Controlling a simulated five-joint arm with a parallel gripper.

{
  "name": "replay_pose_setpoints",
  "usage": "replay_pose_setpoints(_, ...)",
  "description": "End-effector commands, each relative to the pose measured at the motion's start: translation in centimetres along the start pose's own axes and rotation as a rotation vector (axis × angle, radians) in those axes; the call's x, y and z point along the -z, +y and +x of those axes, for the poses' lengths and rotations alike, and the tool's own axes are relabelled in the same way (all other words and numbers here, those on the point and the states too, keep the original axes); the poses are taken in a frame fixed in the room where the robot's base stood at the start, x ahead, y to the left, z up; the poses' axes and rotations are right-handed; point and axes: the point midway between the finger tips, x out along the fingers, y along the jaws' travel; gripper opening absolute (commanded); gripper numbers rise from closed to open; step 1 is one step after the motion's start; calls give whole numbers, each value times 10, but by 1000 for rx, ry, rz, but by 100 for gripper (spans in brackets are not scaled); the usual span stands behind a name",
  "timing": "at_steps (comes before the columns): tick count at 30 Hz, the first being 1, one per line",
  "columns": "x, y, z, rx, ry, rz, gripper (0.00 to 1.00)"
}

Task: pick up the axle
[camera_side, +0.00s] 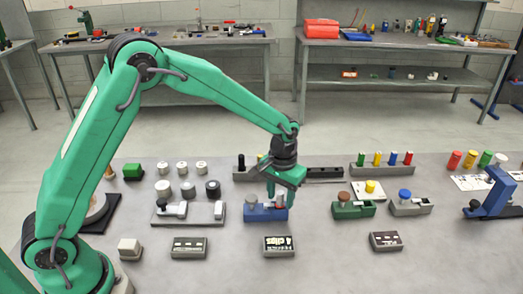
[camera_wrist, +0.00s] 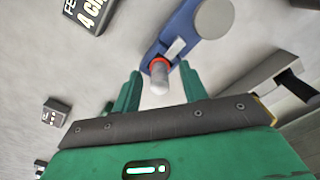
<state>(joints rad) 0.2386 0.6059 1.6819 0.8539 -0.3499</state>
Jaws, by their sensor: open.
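My gripper (camera_side: 276,192) is open over the blue carrier (camera_side: 265,213) near the middle of the table. In the wrist view my two green fingers (camera_wrist: 160,71) stand apart on either side of a short grey pin with a red ring (camera_wrist: 159,80). This pin looks like the axle, though I cannot be sure. It sits at the near end of the blue carrier (camera_wrist: 168,45). No finger clearly touches it. A grey round cap (camera_wrist: 213,18) is on the carrier's other end.
A green carrier (camera_side: 352,210) and a grey carrier (camera_side: 410,207) stand to the right. A "4 clips" label block (camera_side: 279,247) lies in front. A dark rail (camera_side: 312,173) runs behind.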

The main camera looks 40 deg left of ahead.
Motion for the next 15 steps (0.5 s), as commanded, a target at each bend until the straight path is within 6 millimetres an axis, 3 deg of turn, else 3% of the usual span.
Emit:
replay_pose_setpoints(12, 0, 0, 0, 0, 0, 0, 43)
replay_pose_setpoints(13, 0, 0, 0, 0, 0, 0, 41)
replay_pose_setpoints(15, 0, 0, 0, 0, 0, 0, 27)
